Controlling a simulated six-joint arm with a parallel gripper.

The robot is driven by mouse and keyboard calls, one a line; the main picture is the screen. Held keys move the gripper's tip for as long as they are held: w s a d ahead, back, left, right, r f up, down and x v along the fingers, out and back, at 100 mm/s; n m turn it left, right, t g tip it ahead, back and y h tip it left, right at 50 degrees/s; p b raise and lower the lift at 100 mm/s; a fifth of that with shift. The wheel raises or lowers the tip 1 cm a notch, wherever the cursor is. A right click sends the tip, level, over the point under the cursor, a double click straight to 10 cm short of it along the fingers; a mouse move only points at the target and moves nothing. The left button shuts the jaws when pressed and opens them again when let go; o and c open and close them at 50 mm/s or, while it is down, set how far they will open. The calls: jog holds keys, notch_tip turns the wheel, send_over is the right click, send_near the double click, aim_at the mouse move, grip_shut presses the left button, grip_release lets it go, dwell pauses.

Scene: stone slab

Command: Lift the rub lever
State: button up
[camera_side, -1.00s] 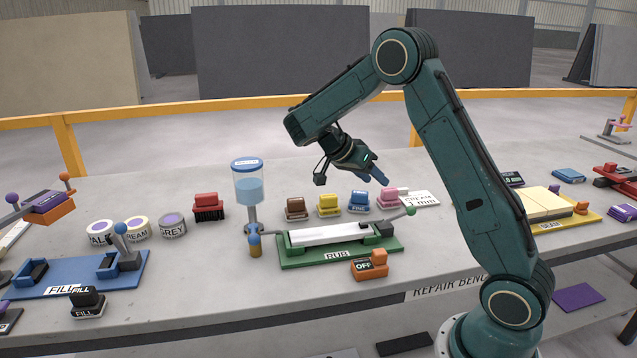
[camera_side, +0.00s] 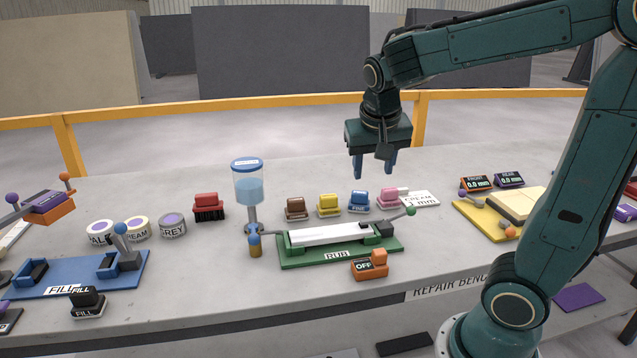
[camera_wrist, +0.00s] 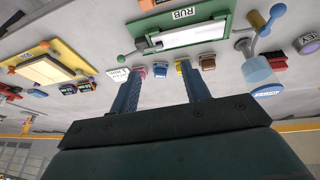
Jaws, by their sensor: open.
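The rub lever (camera_side: 411,211) is a short arm with a green knob at the right end of the green rub station (camera_side: 300,262). In the wrist view the green knob (camera_wrist: 122,58) shows at the left of the rub station (camera_wrist: 226,22), which looks upside down there. The station holds a long white slab (camera_side: 325,234) and carries a RUB label. My gripper (camera_side: 373,176) is open and empty, pointing down above and behind the station, up and left of the lever knob. Its two blue fingers (camera_wrist: 160,92) are apart in the wrist view.
Pink (camera_side: 388,198), blue (camera_side: 359,202), yellow (camera_side: 329,205) and brown (camera_side: 297,208) blocks stand behind the station. A blue-lidded dispenser (camera_side: 248,188) stands left. An orange OFF block (camera_side: 370,265) is in front. A yellow station (camera_side: 478,218) is at right.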

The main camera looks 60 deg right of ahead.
jog(key=s+a+n+t+y, duration=0.3)
jog(key=s+a+n+y, duration=0.1)
jog(key=s+a+n, duration=0.5)
jog(key=s+a, duration=0.1)
jog(key=a, duration=0.1)
jog(key=shift+s+a+n+t, duration=0.3)
jog(key=shift+s+a, duration=0.05)
jog(key=shift+a, duration=0.05)
jog(key=shift+r, duration=0.1)
